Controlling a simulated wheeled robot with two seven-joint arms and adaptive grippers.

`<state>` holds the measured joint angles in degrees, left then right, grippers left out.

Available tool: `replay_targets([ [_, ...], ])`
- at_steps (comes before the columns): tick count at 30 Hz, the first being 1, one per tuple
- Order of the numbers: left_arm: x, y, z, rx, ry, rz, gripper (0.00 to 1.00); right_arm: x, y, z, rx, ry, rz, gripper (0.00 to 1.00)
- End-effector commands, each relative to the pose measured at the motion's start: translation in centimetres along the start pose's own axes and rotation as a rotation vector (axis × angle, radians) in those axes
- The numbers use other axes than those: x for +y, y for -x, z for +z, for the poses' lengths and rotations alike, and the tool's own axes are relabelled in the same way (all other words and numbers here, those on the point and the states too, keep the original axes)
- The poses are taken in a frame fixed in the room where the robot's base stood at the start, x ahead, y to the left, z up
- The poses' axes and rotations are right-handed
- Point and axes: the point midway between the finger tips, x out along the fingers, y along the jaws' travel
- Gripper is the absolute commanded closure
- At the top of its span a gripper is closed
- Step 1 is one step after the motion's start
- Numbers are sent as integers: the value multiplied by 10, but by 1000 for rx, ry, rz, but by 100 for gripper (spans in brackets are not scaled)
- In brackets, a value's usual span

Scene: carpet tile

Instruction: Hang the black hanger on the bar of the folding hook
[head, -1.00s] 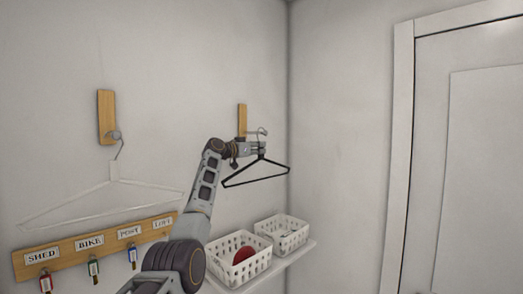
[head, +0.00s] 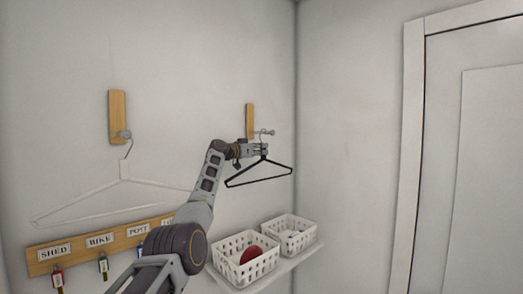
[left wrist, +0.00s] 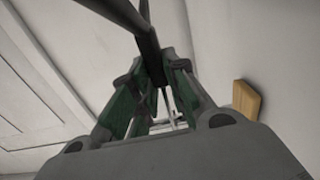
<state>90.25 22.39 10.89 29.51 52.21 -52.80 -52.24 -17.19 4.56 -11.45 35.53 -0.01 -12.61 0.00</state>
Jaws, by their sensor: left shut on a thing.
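The black hanger (head: 258,180) is held upright, its triangle hanging below my left gripper (head: 262,149). The gripper is shut on the hanger near its neck. In the left wrist view, the dark hanger (left wrist: 148,42) passes between the green-padded fingers (left wrist: 152,85). The folding hook (head: 250,119) is a wooden plate on the wall with a metal bar (head: 268,132) sticking out. The hanger's thin wire hook overlaps the bar in the head view; I cannot tell whether it is over, touching or in front of it. My right gripper is out of view.
A white hanger (head: 123,183) hangs from another wooden hook (head: 117,117) at left. Below are a labelled key rack (head: 70,262) and a shelf (head: 300,258) with two white baskets (head: 228,268). A door (head: 470,150) stands at right.

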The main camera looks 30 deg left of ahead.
Motion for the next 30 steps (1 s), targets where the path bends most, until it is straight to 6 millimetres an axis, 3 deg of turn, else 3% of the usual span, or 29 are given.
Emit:
replay_targets([
  [17, 0, 0, 4, 1, 0, 0, 100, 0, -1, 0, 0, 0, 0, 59],
  [18, 0, 0, 4, 1, 0, 0, 83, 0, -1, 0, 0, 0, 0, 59],
  [24, 0, 0, 4, 0, 0, 0, 59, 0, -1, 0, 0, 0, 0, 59],
  [30, 0, 0, 4, 0, 0, 0, 59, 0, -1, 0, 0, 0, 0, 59],
])
